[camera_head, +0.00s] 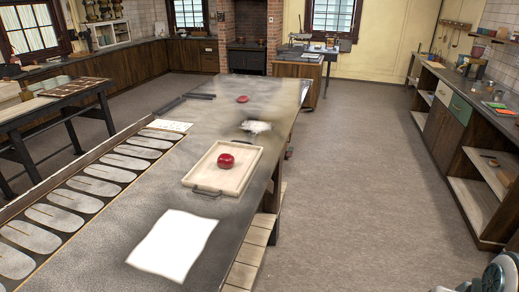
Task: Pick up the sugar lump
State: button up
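A round glossy red lump (226,161) sits on a pale wooden tray (207,173) on the long grey table. It looks like the sugar lump. A smaller, flatter red piece (243,99) lies farther back on the same table, and I cannot tell what it is. The tray has low rims and a dark handle at its near side. My gripper is not in view; only a rounded part of my arm shows at the bottom right corner, well apart from the tray.
A white sheet (174,245) lies in front of the tray on the long table (110,235). A whitish patch (257,127) lies behind the tray. The floor (345,180) to the right is clear up to the counter (440,125).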

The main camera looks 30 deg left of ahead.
aim_at(225, 161)
jog(key=i, duration=1.6)
jog(key=u, duration=0.95)
jog(key=i, duration=1.05)
jog(key=u, duration=1.45)
jog(key=i, duration=0.5)
jog(key=u, duration=0.4)
